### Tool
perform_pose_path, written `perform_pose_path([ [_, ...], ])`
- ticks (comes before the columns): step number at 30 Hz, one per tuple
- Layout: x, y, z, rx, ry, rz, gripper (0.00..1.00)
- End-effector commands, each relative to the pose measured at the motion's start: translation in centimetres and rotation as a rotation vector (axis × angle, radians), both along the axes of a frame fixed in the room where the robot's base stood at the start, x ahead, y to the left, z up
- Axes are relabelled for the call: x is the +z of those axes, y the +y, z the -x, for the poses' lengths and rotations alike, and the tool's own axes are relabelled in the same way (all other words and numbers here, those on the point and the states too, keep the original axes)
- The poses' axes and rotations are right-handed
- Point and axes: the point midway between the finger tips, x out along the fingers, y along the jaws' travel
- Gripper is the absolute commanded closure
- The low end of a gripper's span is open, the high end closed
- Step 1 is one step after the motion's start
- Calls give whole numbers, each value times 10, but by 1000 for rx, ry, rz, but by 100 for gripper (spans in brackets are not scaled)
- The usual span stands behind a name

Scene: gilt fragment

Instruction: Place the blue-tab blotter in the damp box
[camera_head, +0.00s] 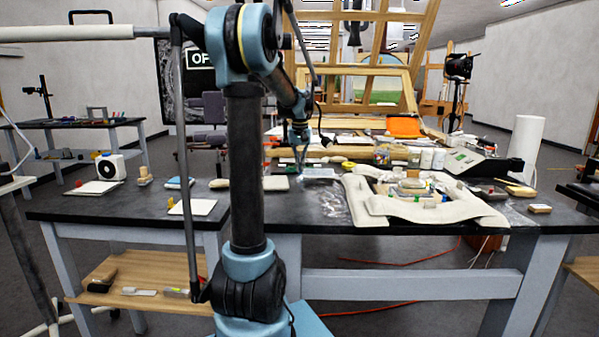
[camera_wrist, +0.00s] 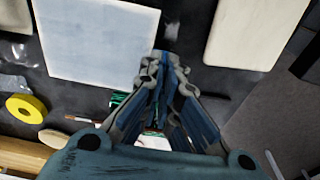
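My gripper (camera_wrist: 166,64) is in the middle of the wrist view, its two blue-padded fingers drawn together at the tips, with nothing visible between them. In the head view my gripper (camera_head: 302,150) hangs over the back middle of the dark workbench. A pale blue-white square sheet or panel (camera_wrist: 95,40) lies left of the fingertips in the wrist view. A cream pad (camera_wrist: 256,30) lies to their right, near the bench edge. I see no blue tab on either. White sheets with a yellow tab (camera_head: 192,207) and a red tab (camera_head: 95,187) lie farther left. I cannot pick out the damp box for sure.
A padded cream cradle (camera_head: 425,212) with small coloured pieces fills the bench's right half. A yellow tape roll (camera_wrist: 25,108) lies on the left in the wrist view. Jars (camera_head: 426,158) and a grey device (camera_head: 470,163) stand behind. A wooden shelf (camera_head: 140,282) sits below the bench.

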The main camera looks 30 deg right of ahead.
Motion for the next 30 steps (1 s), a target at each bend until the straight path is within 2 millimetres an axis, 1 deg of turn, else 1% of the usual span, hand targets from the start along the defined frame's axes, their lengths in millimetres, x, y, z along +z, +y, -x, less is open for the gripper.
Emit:
perform_pose_path([
  [1, -8, 0, 0, 0, 0, 0, 100],
  [3, -17, 0, -1, 0, 0, 0, 100],
  [5, -21, 0, -1, 0, 0, 0, 100],
  [15, -24, 1, -1, 2, 0, 0, 100],
  [18, -23, 1, -1, 2, 0, 0, 75],
  [30, -21, 2, -1, 3, 0, 0, 75],
])
